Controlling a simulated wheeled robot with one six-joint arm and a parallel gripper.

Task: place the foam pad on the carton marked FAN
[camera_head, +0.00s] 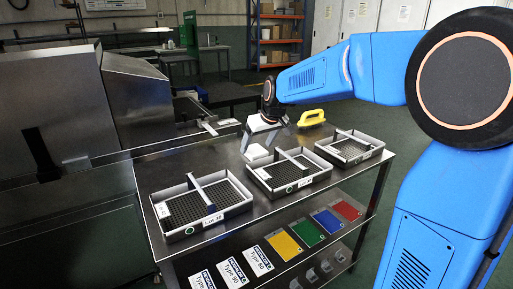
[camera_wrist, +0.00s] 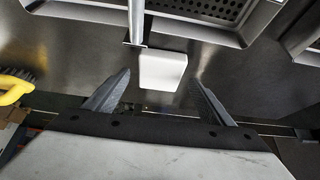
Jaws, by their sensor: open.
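A small white block (camera_head: 256,153), which looks like the foam pad, is on the steel table at the back edge of the middle tray. It also shows in the wrist view (camera_wrist: 163,72), close to the tray wall. My gripper (camera_head: 264,136) is above and just behind it, pointing down. In the wrist view my gripper (camera_wrist: 161,82) is open, with its fingers apart to either side of the block and nothing held. I cannot tell the exact gap to the block. I see no carton that reads FAN.
Three trays with black mesh floors and crossbars stand on the table: left (camera_head: 207,224), middle (camera_head: 305,187), right (camera_head: 362,162). A yellow-handled brush (camera_head: 311,118) lies behind them. Coloured cards (camera_head: 308,230) are on the shelf below. A steel machine (camera_head: 60,110) stands left. Cartons fill a far rack (camera_head: 275,57).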

